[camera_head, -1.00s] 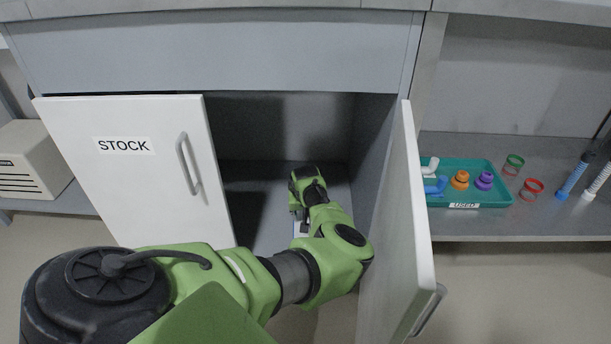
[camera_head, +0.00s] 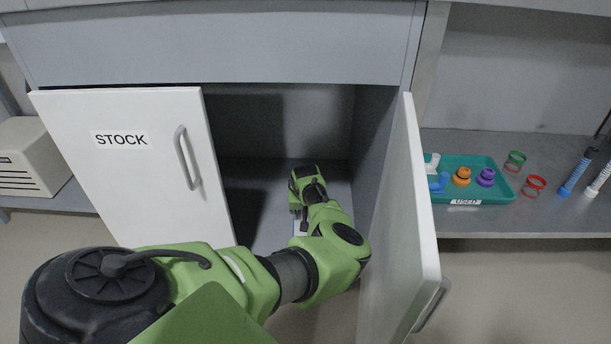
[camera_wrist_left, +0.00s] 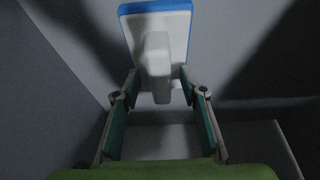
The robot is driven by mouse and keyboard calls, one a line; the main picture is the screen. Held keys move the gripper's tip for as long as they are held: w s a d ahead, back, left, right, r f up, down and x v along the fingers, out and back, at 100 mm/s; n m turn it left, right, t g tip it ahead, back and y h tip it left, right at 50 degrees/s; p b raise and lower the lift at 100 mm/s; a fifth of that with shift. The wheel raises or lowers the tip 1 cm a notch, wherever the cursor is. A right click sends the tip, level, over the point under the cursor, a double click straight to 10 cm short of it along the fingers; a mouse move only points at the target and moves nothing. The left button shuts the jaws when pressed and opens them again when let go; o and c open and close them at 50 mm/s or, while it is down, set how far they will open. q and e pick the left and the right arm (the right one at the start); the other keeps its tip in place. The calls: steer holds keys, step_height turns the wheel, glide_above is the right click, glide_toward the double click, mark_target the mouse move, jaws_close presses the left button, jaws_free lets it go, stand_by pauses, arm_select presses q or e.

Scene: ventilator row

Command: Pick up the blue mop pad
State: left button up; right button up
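The blue mop pad (camera_wrist_left: 182,27) shows in the left wrist view as a white plate with a blue edge and a white block-like grip (camera_wrist_left: 156,65) on its face. My left gripper (camera_wrist_left: 160,82) is open, with its two fingers on either side of the grip; a gap seems to show at each side. In the head view my left arm reaches into the open cupboard, and the left gripper (camera_head: 299,208) is low inside it. The pad cannot be made out clearly there, as my arm covers much of that spot. My right gripper is not in view.
The cupboard's left door (camera_head: 130,180), marked STOCK, and right door (camera_head: 408,220) stand open on either side of my arm. A teal tray (camera_head: 465,202) marked USED holds several small parts on the right shelf. A pale box-like surface (camera_wrist_left: 245,143) lies low in the wrist view.

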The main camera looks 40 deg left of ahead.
arm_select(q)
jaws_close()
stand_by(0.3)
steer(key=shift+r, duration=0.1)
